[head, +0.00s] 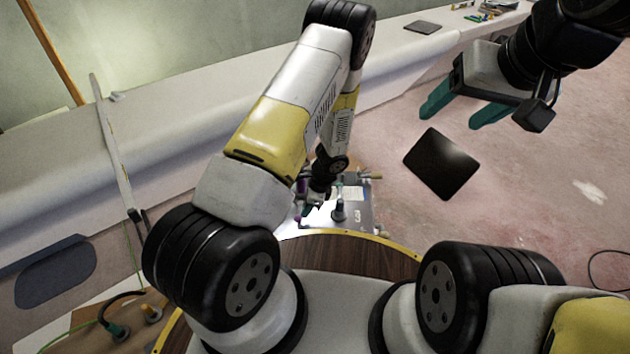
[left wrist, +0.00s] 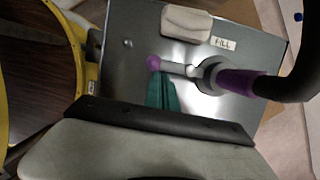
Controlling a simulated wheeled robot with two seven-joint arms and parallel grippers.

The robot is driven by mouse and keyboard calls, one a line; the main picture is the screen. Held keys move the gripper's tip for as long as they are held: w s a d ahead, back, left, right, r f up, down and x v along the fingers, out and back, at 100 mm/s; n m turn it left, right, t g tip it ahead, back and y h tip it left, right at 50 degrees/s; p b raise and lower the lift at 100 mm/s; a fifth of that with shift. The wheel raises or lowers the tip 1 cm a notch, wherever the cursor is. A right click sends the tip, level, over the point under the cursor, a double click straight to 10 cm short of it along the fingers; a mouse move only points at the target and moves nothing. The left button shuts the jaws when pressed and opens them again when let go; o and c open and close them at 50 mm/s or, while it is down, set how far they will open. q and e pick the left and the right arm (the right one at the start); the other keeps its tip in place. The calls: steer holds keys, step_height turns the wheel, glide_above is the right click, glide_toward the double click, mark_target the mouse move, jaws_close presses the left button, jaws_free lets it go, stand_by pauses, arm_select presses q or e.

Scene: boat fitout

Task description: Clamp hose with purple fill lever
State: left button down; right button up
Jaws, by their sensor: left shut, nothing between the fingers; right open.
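The purple fill lever (left wrist: 155,63) has a round purple knob on a light metal arm, fixed to the grey panel (left wrist: 128,72) beside a label reading FILL (left wrist: 224,42). A dark hose with a purple end band (left wrist: 240,82) meets the metal fitting at the lever's right. In the left wrist view my left gripper (left wrist: 161,92) is shut, its teal fingers empty, with the tips close to the knob; contact cannot be told. In the head view my left gripper (head: 312,207) is down over the panel (head: 357,212). My right gripper (head: 455,105) is open and empty, high at the right.
A dark square plate (head: 441,163) lies on the pinkish floor below my right gripper. A wooden surface with a yellow rim (head: 370,252) is in front of the panel. A white ledge (head: 60,150) runs along the left. The floor at right is mostly clear.

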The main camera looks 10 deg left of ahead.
stand_by(0.3)
stand_by(0.4)
arm_select(q)
steer(key=shift+d+r, duration=0.1)
steer(key=shift+d, duration=0.15)
steer(key=d, duration=0.1)
steer(key=d+r, duration=0.2)
steer(key=d, duration=0.1)
steer(key=shift+w+r, duration=0.1)
steer(key=shift+w, duration=0.2)
steer(key=v, duration=0.8)
steer(key=shift+r, duration=0.2)
steer(key=shift+s, duration=0.1)
